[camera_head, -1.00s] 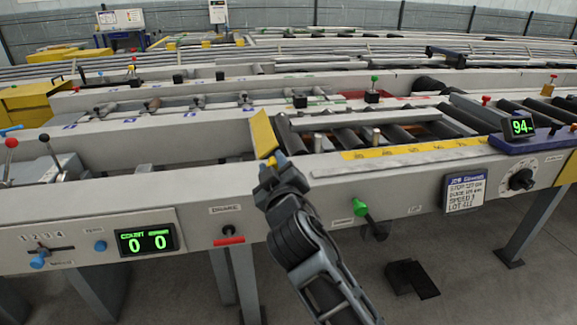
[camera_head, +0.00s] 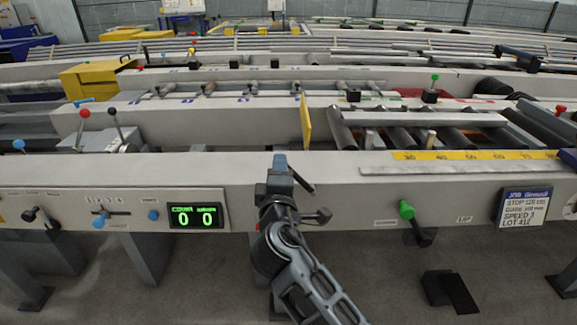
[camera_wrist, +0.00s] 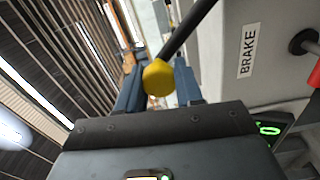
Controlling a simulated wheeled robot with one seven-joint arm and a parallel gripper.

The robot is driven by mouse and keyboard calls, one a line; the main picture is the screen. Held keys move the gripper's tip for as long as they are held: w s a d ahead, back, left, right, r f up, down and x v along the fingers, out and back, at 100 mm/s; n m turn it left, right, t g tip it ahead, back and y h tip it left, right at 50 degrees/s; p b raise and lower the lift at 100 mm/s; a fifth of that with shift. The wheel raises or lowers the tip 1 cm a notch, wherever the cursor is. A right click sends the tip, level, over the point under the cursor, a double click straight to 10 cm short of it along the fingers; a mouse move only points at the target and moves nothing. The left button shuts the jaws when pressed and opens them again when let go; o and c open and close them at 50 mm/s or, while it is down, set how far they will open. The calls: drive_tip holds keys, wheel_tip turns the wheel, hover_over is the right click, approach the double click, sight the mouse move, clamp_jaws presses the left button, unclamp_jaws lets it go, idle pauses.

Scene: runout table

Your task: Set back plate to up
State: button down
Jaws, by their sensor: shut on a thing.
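The yellow back plate (camera_head: 305,122) stands close to upright, seen almost edge-on, at the left end of the rollers in the head view. My gripper (camera_head: 280,162) is in front of the grey rail, below and left of the plate. In the wrist view my gripper (camera_wrist: 158,88) has its blue fingers shut on a yellow lever knob (camera_wrist: 158,77). A dark lever rod (camera_wrist: 190,28) runs from the knob toward the upper right. In the head view the knob is hidden by my gripper.
A BRAKE label (camera_wrist: 247,52) and a red part (camera_wrist: 315,72) are close by in the wrist view. A green-knobbed lever (camera_head: 406,210) sticks out of the front rail to the right. The counter display (camera_head: 196,216) reads 0 0 at left.

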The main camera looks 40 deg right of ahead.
drive_tip(key=shift+w+a+f+n, duration=0.25)
drive_tip(key=shift+a+f+n, duration=0.15)
drive_tip(key=shift+n, duration=0.2)
drive_tip(key=c, duration=0.8)
unclamp_jaws()
drive_tip(key=shift+o, duration=0.2)
drive_tip(key=v, duration=0.7)
drive_tip(key=shift+s+a, duration=0.2)
drive_tip(key=shift+s, duration=0.15)
